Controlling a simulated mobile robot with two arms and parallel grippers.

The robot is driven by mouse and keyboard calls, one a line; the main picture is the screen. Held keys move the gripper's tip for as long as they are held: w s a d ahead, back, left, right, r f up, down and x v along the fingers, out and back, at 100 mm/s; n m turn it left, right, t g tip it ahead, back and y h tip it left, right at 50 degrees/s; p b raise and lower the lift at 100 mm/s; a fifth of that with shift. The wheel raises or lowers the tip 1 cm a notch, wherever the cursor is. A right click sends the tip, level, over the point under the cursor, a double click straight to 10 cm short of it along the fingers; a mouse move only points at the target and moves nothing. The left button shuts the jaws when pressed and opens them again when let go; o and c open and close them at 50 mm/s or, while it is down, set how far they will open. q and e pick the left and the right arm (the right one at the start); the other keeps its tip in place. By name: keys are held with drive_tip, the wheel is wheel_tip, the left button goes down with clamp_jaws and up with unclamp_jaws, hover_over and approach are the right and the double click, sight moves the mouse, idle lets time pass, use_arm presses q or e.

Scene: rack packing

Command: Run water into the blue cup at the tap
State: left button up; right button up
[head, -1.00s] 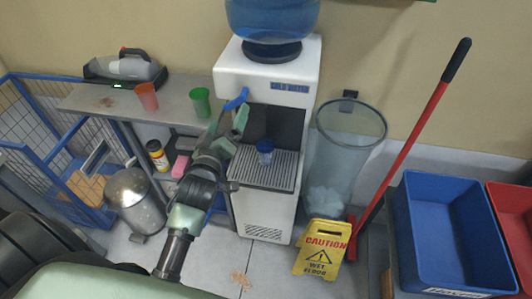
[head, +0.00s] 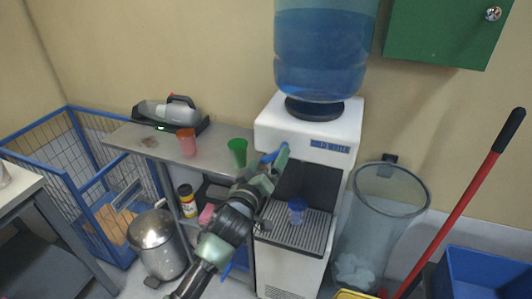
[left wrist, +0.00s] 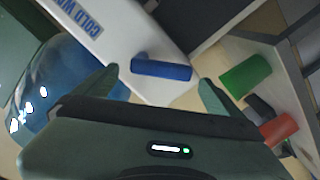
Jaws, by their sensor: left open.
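The blue cup (head: 297,211) stands upright on the drip tray (head: 318,236) of the white water cooler (head: 312,126). I cannot tell its water level. The blue tap handle (head: 270,157) sticks out from the cooler's front, up and left of the cup. It also shows in the left wrist view (left wrist: 161,69), lying between my spread fingertips. My left gripper (head: 272,170) is open at the tap handle, with no clear grip on it. My left arm hides part of the cooler's left front. My right gripper is not in view.
A red cup (head: 187,142) and a green cup (head: 238,151) stand on the grey side table (head: 150,142) left of the cooler. A metal bin (head: 156,240) is on the floor at left. A clear bin (head: 375,225) and a red-handled tool (head: 455,210) stand at right.

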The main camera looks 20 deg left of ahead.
sight(270, 157)
use_arm(q)
drive_tip(key=w, duration=0.2)
drive_tip(key=shift+w, duration=1)
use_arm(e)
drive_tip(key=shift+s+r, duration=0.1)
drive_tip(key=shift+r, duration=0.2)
